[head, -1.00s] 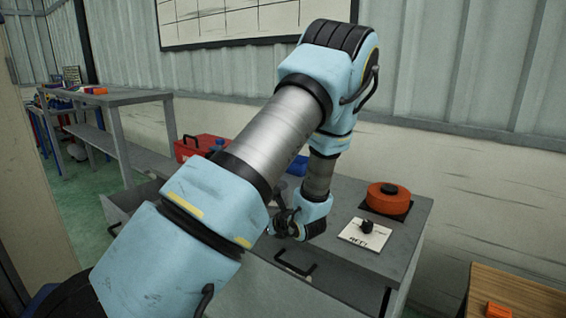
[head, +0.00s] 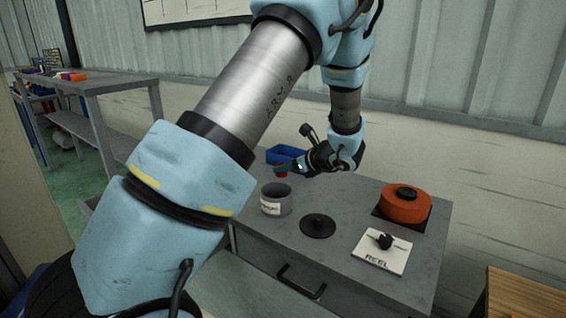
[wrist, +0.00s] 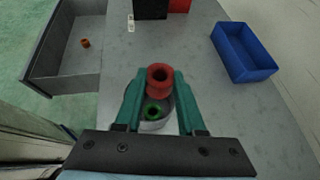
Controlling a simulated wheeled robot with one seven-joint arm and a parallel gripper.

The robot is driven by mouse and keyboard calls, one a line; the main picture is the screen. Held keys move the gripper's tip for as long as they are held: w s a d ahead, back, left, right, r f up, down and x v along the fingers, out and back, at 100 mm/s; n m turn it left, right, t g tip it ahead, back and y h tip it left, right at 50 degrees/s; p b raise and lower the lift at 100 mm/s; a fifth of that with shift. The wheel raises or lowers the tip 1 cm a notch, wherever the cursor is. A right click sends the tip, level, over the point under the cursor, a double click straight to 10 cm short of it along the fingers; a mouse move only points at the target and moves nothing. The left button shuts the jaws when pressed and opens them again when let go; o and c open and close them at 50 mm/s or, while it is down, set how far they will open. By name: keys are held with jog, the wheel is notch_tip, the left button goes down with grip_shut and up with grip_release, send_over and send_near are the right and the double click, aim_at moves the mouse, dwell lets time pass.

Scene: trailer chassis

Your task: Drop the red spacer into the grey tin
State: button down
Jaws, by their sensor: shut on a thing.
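The red spacer (wrist: 159,78) is between the teal fingertips of my gripper (wrist: 157,84), which is shut on it. In the head view the spacer (head: 281,171) shows at the tip of my gripper (head: 284,169), above the grey tin. The grey tin (head: 275,201) stands open on the grey bench top with a label on its side. In the wrist view the tin (wrist: 155,127) is below the spacer and partly hidden by it and the fingers. A green ring (wrist: 154,113) shows inside the tin.
A black lid (head: 318,225) lies right of the tin. A blue bin (wrist: 244,52) stands behind. An open drawer (wrist: 62,82) holds an orange ring (wrist: 85,43). An orange reel (head: 405,204) and a white card (head: 378,256) with a black knob sit at the right.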

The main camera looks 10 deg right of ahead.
aim_at(286, 185)
jog(key=shift+f+b, duration=1.95)
jog(key=shift+f, duration=0.95)
jog(key=shift+c, duration=2.1)
grip_release()
jog(key=b+v, duration=0.3)
jog(key=v, duration=0.7)
jog(key=shift+s+d+r, duration=0.2)
jog(key=shift+s, duration=0.05)
